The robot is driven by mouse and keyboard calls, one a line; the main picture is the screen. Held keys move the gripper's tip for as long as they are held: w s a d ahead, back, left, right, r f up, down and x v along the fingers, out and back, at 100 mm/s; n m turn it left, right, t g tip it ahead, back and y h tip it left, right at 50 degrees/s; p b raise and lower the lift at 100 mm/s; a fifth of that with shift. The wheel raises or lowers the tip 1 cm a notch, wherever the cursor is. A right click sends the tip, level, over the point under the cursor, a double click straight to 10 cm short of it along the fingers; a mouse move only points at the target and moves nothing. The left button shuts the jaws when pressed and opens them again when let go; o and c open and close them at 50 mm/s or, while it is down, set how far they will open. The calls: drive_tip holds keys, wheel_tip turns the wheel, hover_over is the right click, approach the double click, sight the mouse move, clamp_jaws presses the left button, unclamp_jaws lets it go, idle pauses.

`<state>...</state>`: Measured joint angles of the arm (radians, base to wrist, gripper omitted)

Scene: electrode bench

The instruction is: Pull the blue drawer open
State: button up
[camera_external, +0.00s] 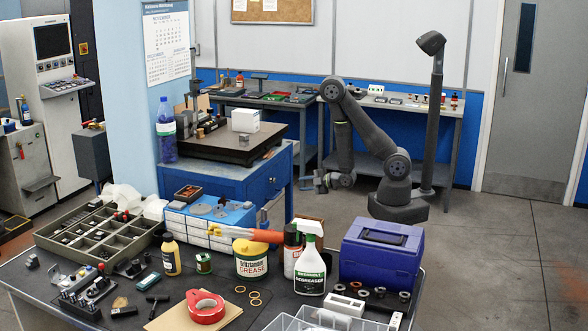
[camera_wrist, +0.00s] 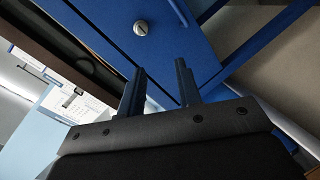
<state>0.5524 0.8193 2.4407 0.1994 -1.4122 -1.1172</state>
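The blue drawer (camera_wrist: 110,22) fills the upper middle of the wrist view, its front tilted in the picture, with a round silver lock (camera_wrist: 140,28) on it. A thin blue bar, perhaps its handle (camera_wrist: 178,11), shows near the top edge. In the external view the blue cabinet (camera_external: 232,180) stands under a dark slab, its right-hand face turned toward my arm. My gripper (camera_external: 322,182) is just right of that face. In the wrist view my gripper (camera_wrist: 160,80) has its two fingers apart with nothing visibly held between them. Contact with the drawer cannot be made out.
A foreground bench (camera_external: 120,295) carries bottles, a sorting tray (camera_external: 75,238) and a blue toolbox (camera_external: 380,250). A back workbench (camera_external: 430,108) stands behind my arm. The floor (camera_external: 480,250) at right is clear.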

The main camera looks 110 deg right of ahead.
drive_tip(key=s+a+f+n+h, duration=0.1)
drive_tip(key=s+f+n, duration=0.2)
drive_tip(key=f+n, duration=0.25)
drive_tip(key=x, duration=1.6)
drive_tip(key=shift+w+d+m, duration=0.25)
drive_tip(key=shift+w+m, duration=0.1)
drive_tip(key=shift+m, duration=0.1)
clamp_jaws()
